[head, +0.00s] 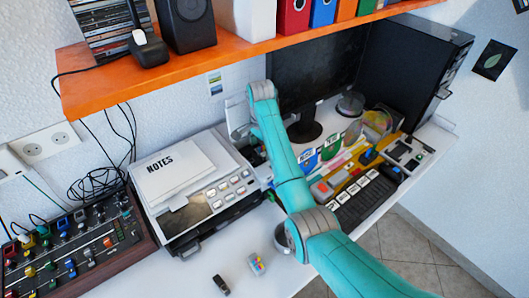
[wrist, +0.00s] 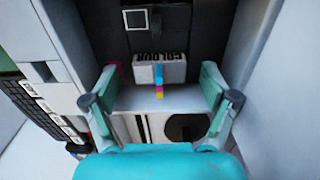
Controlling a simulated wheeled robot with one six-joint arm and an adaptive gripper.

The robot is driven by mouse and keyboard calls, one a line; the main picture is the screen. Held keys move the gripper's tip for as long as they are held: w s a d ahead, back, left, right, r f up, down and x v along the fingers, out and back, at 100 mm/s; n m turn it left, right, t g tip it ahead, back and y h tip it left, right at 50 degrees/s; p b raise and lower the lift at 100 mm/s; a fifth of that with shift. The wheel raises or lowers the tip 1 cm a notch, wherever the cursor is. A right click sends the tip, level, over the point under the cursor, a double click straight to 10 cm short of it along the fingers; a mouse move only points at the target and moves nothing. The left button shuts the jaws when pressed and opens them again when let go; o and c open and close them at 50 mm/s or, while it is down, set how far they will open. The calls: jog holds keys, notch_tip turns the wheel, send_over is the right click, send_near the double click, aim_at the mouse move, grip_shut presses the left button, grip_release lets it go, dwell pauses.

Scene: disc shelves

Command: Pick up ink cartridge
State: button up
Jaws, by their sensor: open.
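In the wrist view, a pale ink cartridge (wrist: 145,75) marked COLOUR, with a cyan, magenta and yellow stripe, sits in front of a dark recess. My gripper (wrist: 160,69) is open, with one green-grey finger on each side of the cartridge and a visible gap to both. I cannot tell how far the fingertips are from it in depth. In the head view my gripper is not clearly visible past the far end of my teal arm. A small pale block with coloured marks (head: 257,264) lies on the desk front; I cannot tell what it is.
The printer (head: 215,200), with a NOTES pad (head: 175,167) on top, stands left of my arm. A mixer (head: 75,250) is at far left. An orange shelf (head: 130,85) hangs above. A keyboard (head: 365,205) and clutter fill the right side.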

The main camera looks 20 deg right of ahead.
jog(key=c, duration=1.1)
jog(key=shift+r, duration=0.15)
